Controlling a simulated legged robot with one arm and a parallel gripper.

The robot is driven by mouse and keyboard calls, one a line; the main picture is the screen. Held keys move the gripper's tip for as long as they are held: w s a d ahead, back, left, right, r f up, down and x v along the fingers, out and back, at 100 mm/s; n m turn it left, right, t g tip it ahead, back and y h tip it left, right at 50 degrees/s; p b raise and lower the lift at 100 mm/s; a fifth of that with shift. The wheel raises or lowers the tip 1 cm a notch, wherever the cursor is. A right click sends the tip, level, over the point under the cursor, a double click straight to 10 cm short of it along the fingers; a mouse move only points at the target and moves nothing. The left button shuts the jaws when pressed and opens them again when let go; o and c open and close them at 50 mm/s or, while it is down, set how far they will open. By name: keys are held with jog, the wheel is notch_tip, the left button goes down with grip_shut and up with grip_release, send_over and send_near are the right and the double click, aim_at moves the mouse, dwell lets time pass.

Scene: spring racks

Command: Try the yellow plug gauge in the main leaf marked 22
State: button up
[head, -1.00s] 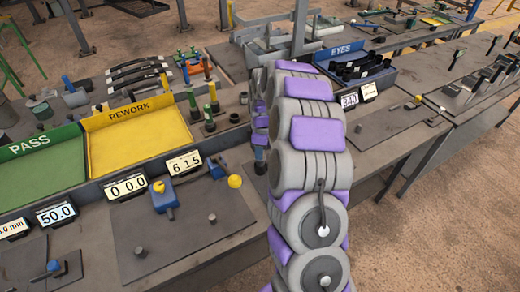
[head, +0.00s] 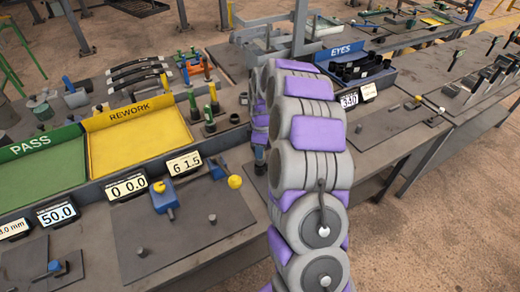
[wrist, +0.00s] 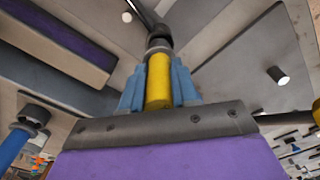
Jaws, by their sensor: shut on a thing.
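In the wrist view the yellow plug gauge (wrist: 158,92) stands between the blue fingers of my gripper (wrist: 158,76), which is shut on it. The gauge's far end is grey and meets or lies just in front of a dark round eye (wrist: 158,36) at the end of a dark bar. I cannot tell whether the tip is inside the eye. No mark 22 is readable, so I cannot tell which leaf this is.
The green PASS tray (head: 47,152) and yellow REWORK tray (head: 84,129) stand at left. The blue EYES tray (head: 353,53) holds black rings. A blue tool (head: 163,200) and a yellow knob (head: 235,182) are on the near bench.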

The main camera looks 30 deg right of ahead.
jog(key=shift+r+p, duration=0.45)
jog(key=shift+r, duration=0.6)
jog(key=shift+r+p, duration=0.85)
jog(key=shift+r, duration=1.15)
jog(key=shift+d, duration=0.1)
